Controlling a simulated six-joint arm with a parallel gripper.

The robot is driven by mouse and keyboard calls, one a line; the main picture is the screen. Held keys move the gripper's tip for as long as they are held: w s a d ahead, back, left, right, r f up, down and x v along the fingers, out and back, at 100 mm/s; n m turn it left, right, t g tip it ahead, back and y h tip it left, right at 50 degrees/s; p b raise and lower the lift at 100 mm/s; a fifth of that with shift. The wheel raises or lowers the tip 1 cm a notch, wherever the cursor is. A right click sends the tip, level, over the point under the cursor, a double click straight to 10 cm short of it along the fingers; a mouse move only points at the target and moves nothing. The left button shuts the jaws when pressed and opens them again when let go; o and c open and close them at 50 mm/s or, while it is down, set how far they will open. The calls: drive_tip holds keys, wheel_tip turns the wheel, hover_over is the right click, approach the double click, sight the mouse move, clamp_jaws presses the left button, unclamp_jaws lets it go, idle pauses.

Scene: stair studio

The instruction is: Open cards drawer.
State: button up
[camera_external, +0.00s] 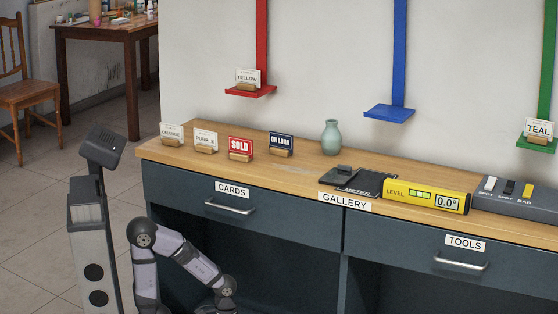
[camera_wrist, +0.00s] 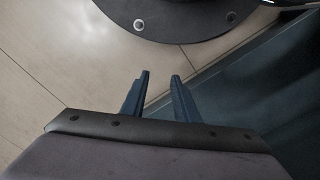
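The cards drawer (camera_external: 212,206) is a dark blue-grey drawer front at the left of the cabinet, shut flush. It bears a white CARDS label (camera_external: 232,188) and a silver bar handle (camera_external: 230,206). My gripper (camera_wrist: 159,78) shows in the wrist view with two dark blue fingers apart and nothing between them. It points down toward the floor beside a dark cabinet surface. In the external view my arm is low in front of the cabinet, below the cards drawer, and the gripper's fingers cannot be made out there. The handle does not show in the wrist view.
A TOOLS drawer (camera_external: 461,261) is shut at the right. The wooden top (camera_external: 290,178) holds small cards on stands, a green vase (camera_external: 331,137), a dark meter (camera_external: 357,181), a yellow level (camera_external: 427,195) and a grey switch box (camera_external: 517,199). Tiled floor (camera_external: 40,215) lies open at left.

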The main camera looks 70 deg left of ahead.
drive_tip(key=d+r+m+p, duration=0.35)
drive_tip(key=r+p, duration=0.95)
drive_tip(key=p, duration=0.5)
drive_tip(key=d+r+m+p, duration=0.2)
drive_tip(key=r+m+p, duration=0.2)
drive_tip(key=r+p, duration=1.05)
drive_tip(key=d+r+m+p, duration=0.35)
drive_tip(key=r+p, duration=0.65)
drive_tip(key=p, duration=1)
wheel_tip(320, 180, up, 9)
drive_tip(key=a+p, duration=0.2)
drive_tip(key=p, duration=1)
drive_tip(key=n+t+y+p, duration=0.2)
drive_tip(key=p, duration=1.3)
approach(230, 200)
drive_tip(key=d, duration=0.4)
drive_tip(key=shift+s, duration=0.1)
drive_tip(key=shift+f, duration=0.25)
drive_tip(key=b+x, duration=0.5)
drive_tip(key=b, duration=0.1)
drive_tip(key=shift+d, duration=0.1)
drive_tip(key=shift+f, duration=0.95)
